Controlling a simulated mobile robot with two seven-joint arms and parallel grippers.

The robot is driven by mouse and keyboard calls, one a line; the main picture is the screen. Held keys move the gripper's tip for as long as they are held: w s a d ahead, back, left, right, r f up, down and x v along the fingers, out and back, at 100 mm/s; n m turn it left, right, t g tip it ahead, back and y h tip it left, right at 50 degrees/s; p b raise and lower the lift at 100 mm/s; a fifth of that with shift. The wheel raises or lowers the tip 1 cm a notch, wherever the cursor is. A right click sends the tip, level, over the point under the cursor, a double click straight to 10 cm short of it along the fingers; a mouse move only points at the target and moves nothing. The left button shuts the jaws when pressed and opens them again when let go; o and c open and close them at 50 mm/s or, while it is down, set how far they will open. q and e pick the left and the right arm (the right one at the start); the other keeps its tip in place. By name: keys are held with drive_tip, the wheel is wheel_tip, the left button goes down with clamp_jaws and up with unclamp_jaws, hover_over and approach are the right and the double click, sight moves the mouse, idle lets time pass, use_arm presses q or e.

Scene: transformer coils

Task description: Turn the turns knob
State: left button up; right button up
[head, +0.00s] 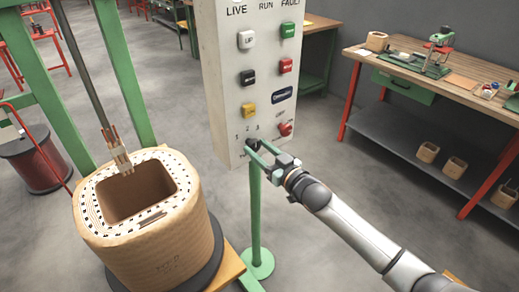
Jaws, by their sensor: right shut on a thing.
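The turns knob (252,143) is a small dark knob at the lower left of the white control panel (222,95). Small numerals stand around it. My right gripper (258,150) reaches in from the lower right with green fingers. It is shut on the knob, and the fingertips partly cover it, so its pointer cannot be read. My left gripper is not in view.
The panel stands on a green post (255,215) and carries several coloured buttons, with a red knob (285,129) close to my right gripper. A large coil (160,245) stands at lower left under a hanging rod (88,70). A workbench (465,67) is at right.

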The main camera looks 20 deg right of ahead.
clamp_jaws()
drive_tip(key=shift+n, duration=0.3)
drive_tip(key=n+p, duration=0.1)
drive_tip(key=n, duration=0.7)
drive_tip(key=shift+s+a+f, duration=0.1)
drive_tip(key=shift+a, duration=0.05)
drive_tip(key=shift+n, duration=0.3)
idle(0.4)
drive_tip(key=o, duration=0.8)
unclamp_jaws()
drive_tip(key=shift+c, duration=0.2)
drive_tip(key=shift+s, duration=0.1)
